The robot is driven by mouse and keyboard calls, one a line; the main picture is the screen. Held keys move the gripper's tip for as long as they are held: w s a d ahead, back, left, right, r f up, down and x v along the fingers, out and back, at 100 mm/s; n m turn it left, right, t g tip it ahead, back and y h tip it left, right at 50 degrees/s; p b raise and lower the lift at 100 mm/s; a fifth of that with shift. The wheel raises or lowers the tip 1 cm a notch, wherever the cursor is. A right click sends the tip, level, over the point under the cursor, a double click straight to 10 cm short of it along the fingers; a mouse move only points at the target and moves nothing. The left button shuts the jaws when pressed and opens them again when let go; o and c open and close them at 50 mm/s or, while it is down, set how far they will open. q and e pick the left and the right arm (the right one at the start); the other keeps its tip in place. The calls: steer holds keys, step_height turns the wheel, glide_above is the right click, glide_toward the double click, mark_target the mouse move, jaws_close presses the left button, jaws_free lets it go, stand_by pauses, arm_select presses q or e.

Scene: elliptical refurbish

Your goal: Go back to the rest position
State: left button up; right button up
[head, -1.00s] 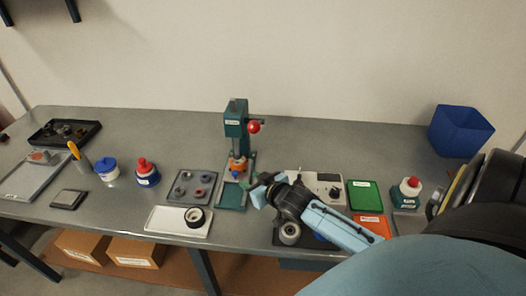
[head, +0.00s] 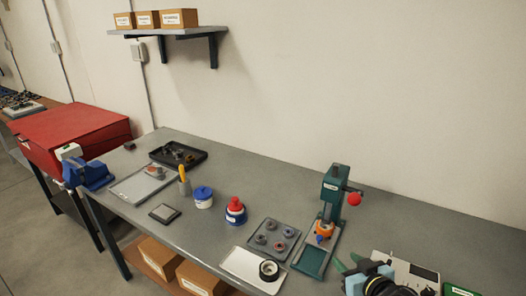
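My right gripper (head: 348,263) shows at the bottom right of the head view, cut by the lower edge. Its two green fingertips look spread apart, with nothing seen between them. It is just right of the base of the green press (head: 332,190), over the workbench (head: 290,177). The press has a red knob (head: 354,199) and an orange part with a blue piece (head: 322,232) at its base. My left gripper is not in view.
Left of the press are a grey plate with several rings (head: 275,239), a white tray (head: 240,263) holding a black ring (head: 268,270), and a red-capped bottle (head: 235,211). A blue vise (head: 90,175) is at the left bench end. The back of the bench is clear.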

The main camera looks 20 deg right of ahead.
steer(key=s+a+g, duration=0.1)
steer(key=s+a, duration=0.1)
steer(key=s+a+f+g, duration=0.1)
steer(key=s+a, duration=0.1)
steer(key=s, duration=0.1)
steer(key=s+a+f+g, duration=0.1)
steer(key=s+a+g, duration=0.1)
steer(key=a, duration=0.1)
steer(key=shift+s+f+n, duration=0.25)
steer(key=shift+n, duration=0.15)
steer(key=s+a+r+n+g+y, duration=0.15)
steer(key=s+a+g, duration=0.5)
steer(key=s, duration=0.65)
step_height(320, 180, down, 28)
steer(key=b, duration=0.5)
steer(key=s+d+f+g+b, duration=0.1)
steer(key=s+f+b, duration=0.1)
steer(key=s+f, duration=0.7)
steer(key=s+d+f+g+b, duration=0.1)
steer(key=s+f+b, duration=0.1)
steer(key=s+f, duration=0.7)
step_height(320, 180, down, 3)
steer(key=shift+d+r+n+h, duration=0.1)
steer(key=shift+d+n+h, duration=0.2)
steer(key=shift+n+h, duration=0.05)
steer(key=shift+s, duration=0.1)
